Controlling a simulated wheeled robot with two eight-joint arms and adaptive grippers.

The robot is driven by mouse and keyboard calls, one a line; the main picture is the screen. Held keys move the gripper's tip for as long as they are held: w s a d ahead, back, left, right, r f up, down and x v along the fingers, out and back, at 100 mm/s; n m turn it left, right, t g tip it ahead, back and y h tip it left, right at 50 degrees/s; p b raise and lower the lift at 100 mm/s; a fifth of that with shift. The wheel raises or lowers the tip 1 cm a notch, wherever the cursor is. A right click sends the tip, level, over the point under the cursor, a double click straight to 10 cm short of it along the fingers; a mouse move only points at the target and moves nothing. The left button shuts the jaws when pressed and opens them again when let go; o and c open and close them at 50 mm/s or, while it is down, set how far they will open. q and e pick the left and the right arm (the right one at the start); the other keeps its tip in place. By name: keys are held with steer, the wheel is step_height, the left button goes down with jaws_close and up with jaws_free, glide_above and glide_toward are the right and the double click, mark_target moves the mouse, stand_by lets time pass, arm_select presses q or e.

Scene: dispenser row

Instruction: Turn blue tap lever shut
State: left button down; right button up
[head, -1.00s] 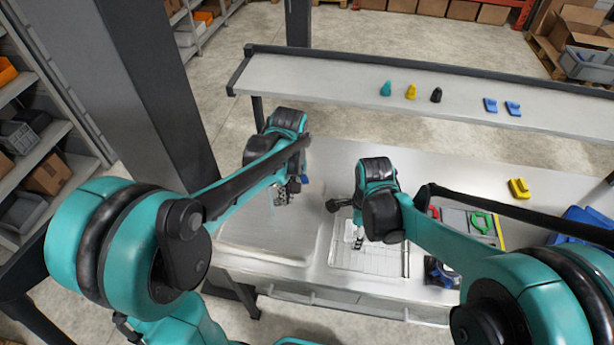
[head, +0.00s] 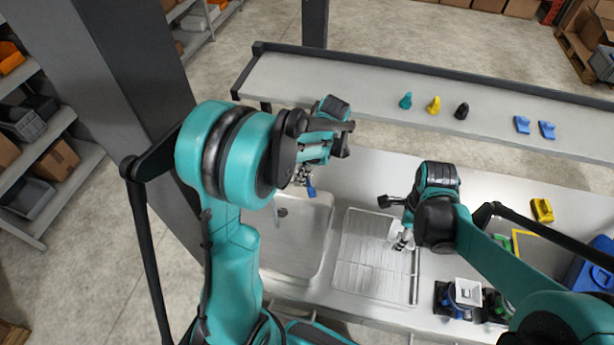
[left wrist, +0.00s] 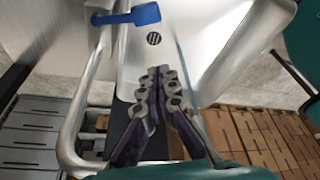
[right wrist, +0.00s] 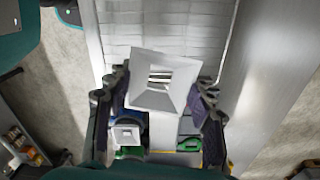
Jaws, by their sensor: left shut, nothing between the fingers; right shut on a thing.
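The blue tap lever (head: 311,191) shows beside my left gripper (head: 301,176) above the sink (head: 322,225). In the left wrist view the blue lever (left wrist: 146,14) lies level across the top, beside the silver tap pipe (left wrist: 80,110). My left gripper (left wrist: 158,72) is shut and empty there, apart from the lever in the picture. A thin pale streak passes right of its fingers; I cannot tell if it is water. My right gripper (right wrist: 165,95) is shut on a white square-mouthed cup (right wrist: 170,68), held over the rack; the cup also shows in the head view (head: 396,232).
A wire rack (head: 370,275) lies right of the sink. A yellow block (head: 542,210) and a blue bin (head: 592,268) are farther right. A raised shelf (head: 340,87) runs behind.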

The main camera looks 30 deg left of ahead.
mark_target(309, 186)
arm_select(q)
step_height(309, 186, down, 7)
steer(key=w+d, duration=0.1)
steer(key=shift+f, duration=0.15)
